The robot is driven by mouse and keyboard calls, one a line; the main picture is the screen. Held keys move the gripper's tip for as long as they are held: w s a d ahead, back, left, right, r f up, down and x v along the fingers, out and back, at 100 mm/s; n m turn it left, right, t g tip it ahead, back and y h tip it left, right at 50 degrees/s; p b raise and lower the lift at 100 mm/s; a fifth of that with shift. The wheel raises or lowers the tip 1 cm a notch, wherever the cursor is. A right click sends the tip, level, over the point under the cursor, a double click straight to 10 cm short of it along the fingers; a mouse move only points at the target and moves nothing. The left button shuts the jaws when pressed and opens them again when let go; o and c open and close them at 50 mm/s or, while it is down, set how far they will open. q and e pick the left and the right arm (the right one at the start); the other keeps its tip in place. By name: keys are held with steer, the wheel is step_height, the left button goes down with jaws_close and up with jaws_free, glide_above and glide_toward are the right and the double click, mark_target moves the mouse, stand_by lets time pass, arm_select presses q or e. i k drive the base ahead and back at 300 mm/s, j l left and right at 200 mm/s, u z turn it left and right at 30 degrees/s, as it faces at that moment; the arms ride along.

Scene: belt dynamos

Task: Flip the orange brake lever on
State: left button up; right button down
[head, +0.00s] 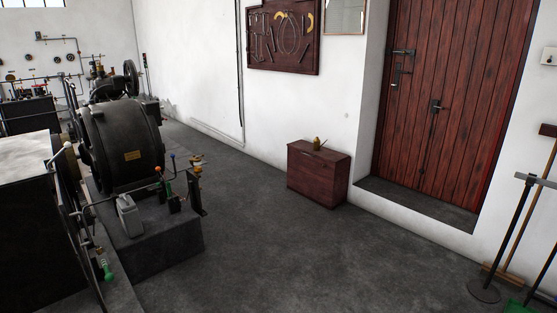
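A dark belt dynamo (122,145) with a small brass plate stands on a grey plinth (165,250) at the left of the head view. Small control levers rise from the plinth in front of it. One has a small orange-red knob (157,169) and one a blue knob (173,156). An orange-brown part (196,170) tops a dark post at the plinth's right. The levers are small here, and I cannot tell for certain which is the brake lever or what position it is in. Neither of my grippers is in view.
The dark floor (260,235) right of the plinth is open. A low reddish wooden cabinet (318,178) stands by the wall, with a wooden door (440,100) behind a step. Long-handled tools (525,215) stand at far right. A pale-topped machine (25,158) borders the left.

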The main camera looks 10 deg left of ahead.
mark_target(158, 168)
steer(key=i+j+u, duration=0.15)
steer(key=i, duration=0.4)
steer(key=i+u, duration=0.15)
steer(key=i, duration=0.45)
steer(key=i+l+u, duration=0.2)
steer(key=i, duration=0.35)
steer(key=i+u, duration=0.15)
steer(key=i, duration=0.4)
steer(key=i+l+u, duration=0.15)
steer(key=i, duration=0.4)
steer(key=i+j+u, duration=0.2)
steer(key=i+u, duration=0.2)
steer(key=i+j+u, duration=0.1)
steer(key=i+u, duration=0.65)
steer(key=i+l+u, duration=0.35)
steer(key=i+j, duration=0.25)
steer(key=i, duration=0.3)
